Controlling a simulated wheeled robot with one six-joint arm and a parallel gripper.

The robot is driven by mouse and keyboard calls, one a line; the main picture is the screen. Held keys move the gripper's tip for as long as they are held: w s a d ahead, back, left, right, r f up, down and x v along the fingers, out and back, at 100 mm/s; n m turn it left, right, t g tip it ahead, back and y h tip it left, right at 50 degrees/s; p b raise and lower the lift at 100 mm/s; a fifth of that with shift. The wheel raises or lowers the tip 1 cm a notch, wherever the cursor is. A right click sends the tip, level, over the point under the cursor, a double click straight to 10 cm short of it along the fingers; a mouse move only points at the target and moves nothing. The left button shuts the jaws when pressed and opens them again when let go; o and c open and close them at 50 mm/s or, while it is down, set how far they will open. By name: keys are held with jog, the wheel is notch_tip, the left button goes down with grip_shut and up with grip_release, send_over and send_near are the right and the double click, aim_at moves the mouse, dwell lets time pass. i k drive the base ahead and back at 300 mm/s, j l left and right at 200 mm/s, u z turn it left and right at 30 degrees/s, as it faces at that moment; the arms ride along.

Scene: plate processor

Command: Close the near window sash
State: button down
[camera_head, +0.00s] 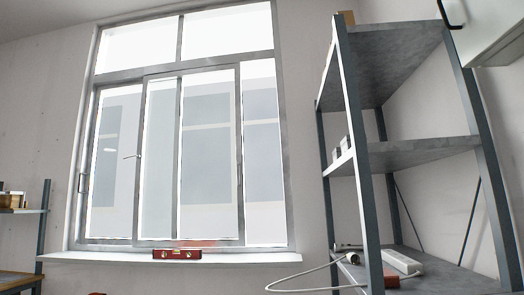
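A tall grey-framed window (275,150) stands in the wall at the left and centre. It has a fixed upper row of panes and sliding sashes below. The near sash (160,70) appears to be the one in the middle of the lower opening, in front of the other frame parts. A vertical bar shows behind its glass. My gripper is out of view.
A red spirit level (177,254) lies on the white sill (225,258) below the sash. A grey metal shelf rack (420,152) stands at the right, with a white cable (300,290) looping out leftward.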

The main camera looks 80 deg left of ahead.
aim_at(136, 241)
jog(key=u, duration=3)
jog(key=i+l, duration=0.1)
jog(key=i, duration=0.35)
jog(key=i+l, duration=0.15)
jog(key=i, duration=0.3)
jog(key=i+l, duration=0.1)
jog(key=i, duration=0.35)
